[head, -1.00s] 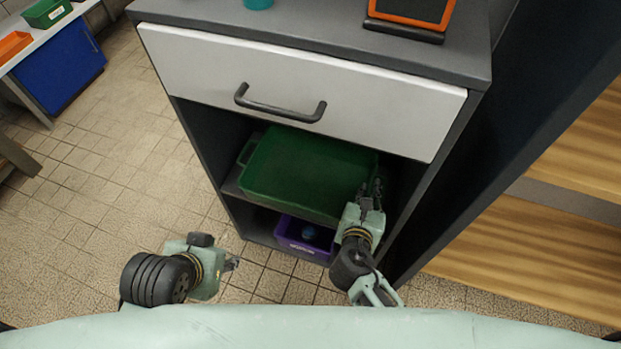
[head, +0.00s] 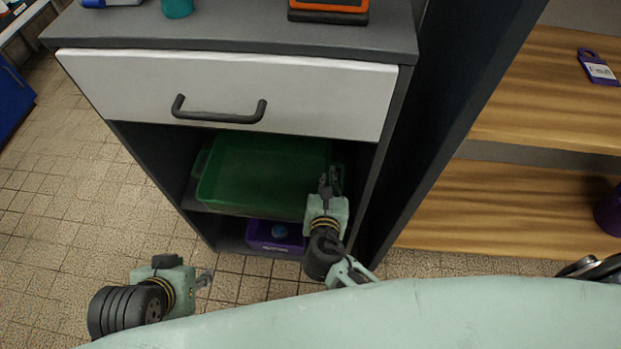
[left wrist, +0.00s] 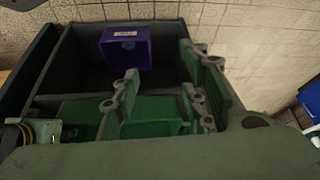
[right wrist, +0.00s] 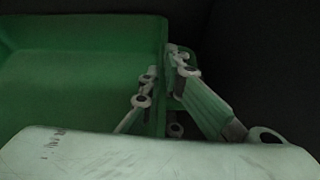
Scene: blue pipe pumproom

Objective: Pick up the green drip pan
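The green drip pan (head: 262,170) lies level on the shelf below the drawer, inside the cabinet. My right gripper (head: 330,180) is at the pan's right end, beside its end handle. In the right wrist view the pan (right wrist: 80,75) fills the left side, and my right fingers (right wrist: 165,80) stand apart on either side of the handle area. Contact is hard to judge in the dark. My left gripper (head: 207,278) is low in front of the cabinet, away from the pan. In the left wrist view its fingers (left wrist: 170,90) are open and empty, with the pan (left wrist: 155,125) beyond them.
A purple bin (head: 272,236) sits below the pan's shelf. The closed drawer (head: 225,95) with a dark handle is above the pan. The dark cabinet side (head: 400,150) bounds my right arm. Wooden shelves (head: 540,90) are on the right. Tiled floor is clear on the left.

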